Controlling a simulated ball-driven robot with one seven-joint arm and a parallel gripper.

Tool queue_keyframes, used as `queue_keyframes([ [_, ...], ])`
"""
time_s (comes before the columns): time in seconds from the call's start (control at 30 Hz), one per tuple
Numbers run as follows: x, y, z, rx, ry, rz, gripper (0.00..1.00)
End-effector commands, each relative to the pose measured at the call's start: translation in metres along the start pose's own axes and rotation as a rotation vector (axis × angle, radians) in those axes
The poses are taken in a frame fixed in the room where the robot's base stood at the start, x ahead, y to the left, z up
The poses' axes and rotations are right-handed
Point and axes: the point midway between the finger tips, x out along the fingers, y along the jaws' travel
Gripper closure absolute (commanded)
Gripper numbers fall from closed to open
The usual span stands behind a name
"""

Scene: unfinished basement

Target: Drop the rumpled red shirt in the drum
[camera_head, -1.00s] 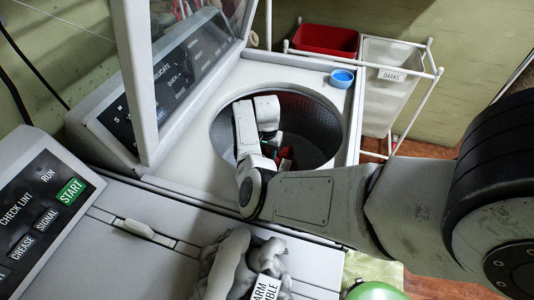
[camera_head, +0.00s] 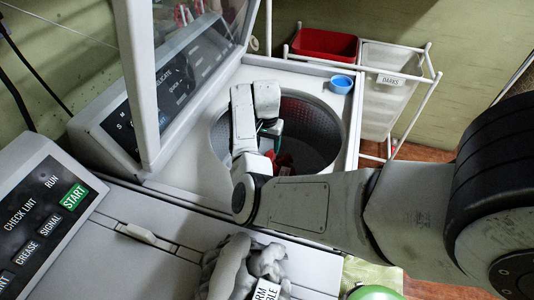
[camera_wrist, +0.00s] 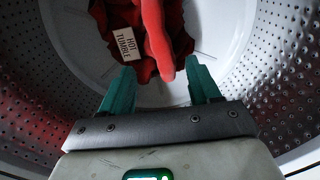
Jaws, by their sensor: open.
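The rumpled red shirt (camera_wrist: 178,30) lies at the bottom of the drum (camera_wrist: 270,60) in the wrist view, with a white "HOT TUMBLE" tag (camera_wrist: 124,45). A bit of its red cloth (camera_head: 284,160) shows in the head view inside the drum (camera_head: 318,128), partly behind my arm. My gripper (camera_wrist: 161,90) is open, its two green fingers apart and pointing down toward the shirt. A red fold hangs or stands up between and beyond the fingertips; I cannot tell whether it touches them. In the head view the fingers are mostly hidden by my wrist.
The washer's clear lid (camera_head: 195,20) stands open at the left of the drum. A blue cup (camera_head: 342,83) sits on the washer's rim. A grey garment (camera_head: 238,268) with a tag lies on the dryer top. A red bin (camera_head: 324,44) and a "DARKS" hamper (camera_head: 384,95) stand behind.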

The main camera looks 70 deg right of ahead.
Motion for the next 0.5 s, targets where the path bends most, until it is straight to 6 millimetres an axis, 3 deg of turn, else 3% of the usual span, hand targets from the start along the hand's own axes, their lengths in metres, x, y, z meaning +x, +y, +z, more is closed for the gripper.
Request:
queue_keyframes([
  [0.2, -0.039, 0.000, -0.001, 0.000, 0.002, -0.001, 0.38],
  [0.5, -0.058, 0.000, 0.000, 0.000, 0.001, 0.000, 0.38],
])
